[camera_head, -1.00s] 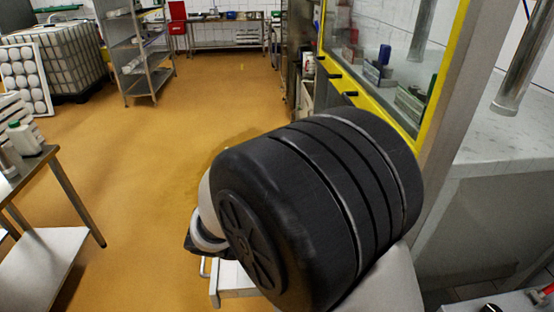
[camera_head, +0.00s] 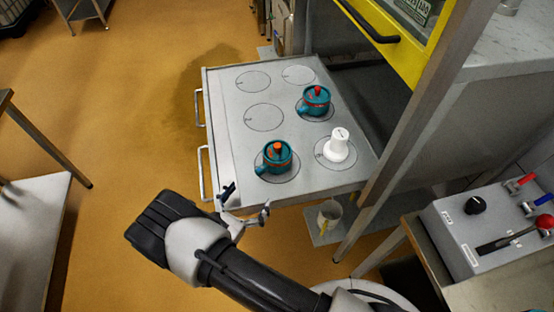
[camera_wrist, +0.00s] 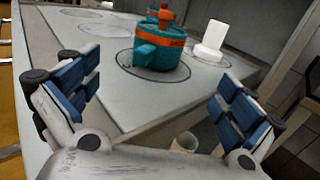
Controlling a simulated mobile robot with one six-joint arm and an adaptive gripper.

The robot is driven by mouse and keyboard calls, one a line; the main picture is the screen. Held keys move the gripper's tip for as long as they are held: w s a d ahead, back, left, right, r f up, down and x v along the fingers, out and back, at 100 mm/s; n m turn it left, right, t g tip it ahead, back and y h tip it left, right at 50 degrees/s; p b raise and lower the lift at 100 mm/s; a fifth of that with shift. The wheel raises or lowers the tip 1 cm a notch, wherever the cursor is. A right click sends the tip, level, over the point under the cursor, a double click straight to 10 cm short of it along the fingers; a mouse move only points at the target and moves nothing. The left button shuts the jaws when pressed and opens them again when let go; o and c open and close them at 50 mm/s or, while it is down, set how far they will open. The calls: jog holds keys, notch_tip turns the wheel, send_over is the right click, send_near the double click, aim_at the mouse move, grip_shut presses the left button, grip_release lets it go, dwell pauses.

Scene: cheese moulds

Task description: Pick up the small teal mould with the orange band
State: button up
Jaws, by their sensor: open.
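A teal mould with an orange band and an orange knob (camera_head: 277,157) stands upright in a marked circle at the near side of the white-grey table top (camera_head: 225,130). It also shows in the wrist view (camera_wrist: 160,52), ahead between my fingers. A second teal mould with a red knob (camera_head: 316,101) stands further back; its band is hard to make out. My gripper (camera_head: 246,203) is open and empty at the table's near edge, short of the nearer teal mould and apart from it. Its blue-padded fingers spread wide in the wrist view (camera_wrist: 157,88).
A white mould (camera_head: 337,146) stands in a circle right of the nearer teal mould. Several other circles are empty. A metal post (camera_head: 420,120) and yellow-framed cabinet (camera_head: 395,40) bound the right side. A grey cup (camera_head: 330,215) sits below the table.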

aim_at(271, 164)
jog(key=b+x, duration=0.1)
jog(key=x, duration=1.4)
jog(key=shift+w+d+r+b, duration=0.1)
jog(key=shift+w+d+b, duration=0.1)
jog(key=shift+w+b, duration=0.15)
jog(key=shift+c, duration=0.4)
jog(key=c, duration=1)
